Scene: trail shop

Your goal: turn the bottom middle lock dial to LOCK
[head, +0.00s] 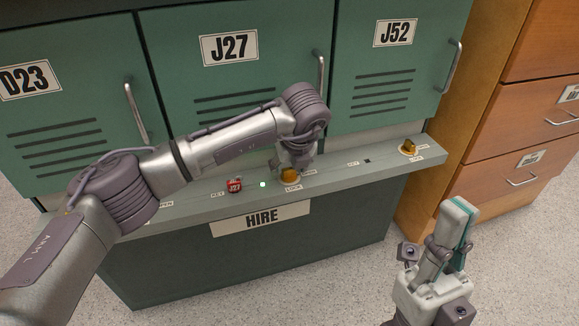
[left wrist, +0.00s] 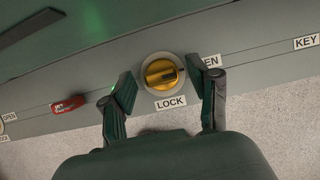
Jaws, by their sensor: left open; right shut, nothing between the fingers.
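The bottom middle lock dial (head: 290,176) is a yellow knob on the grey ledge below locker J27, partly hidden by my left arm in the head view. In the left wrist view the dial (left wrist: 161,72) sits between my left gripper's (left wrist: 164,88) two open fingers, apart from both. The LOCK label (left wrist: 171,102) shows beside it; the OPEN label (left wrist: 212,61) is partly covered by a finger. The dial's ridge seems to lie toward the OPEN side. My left gripper (head: 296,164) is over the dial. My right gripper (head: 455,228) is shut and empty, off to the right.
A red J27 key tag (head: 234,185) and a green light (head: 263,184) are left of the dial on the ledge (head: 335,172). Another yellow dial (head: 408,147) is under J52. Locker handles (head: 320,74) stick out above. A wooden drawer cabinet (head: 530,130) stands at right.

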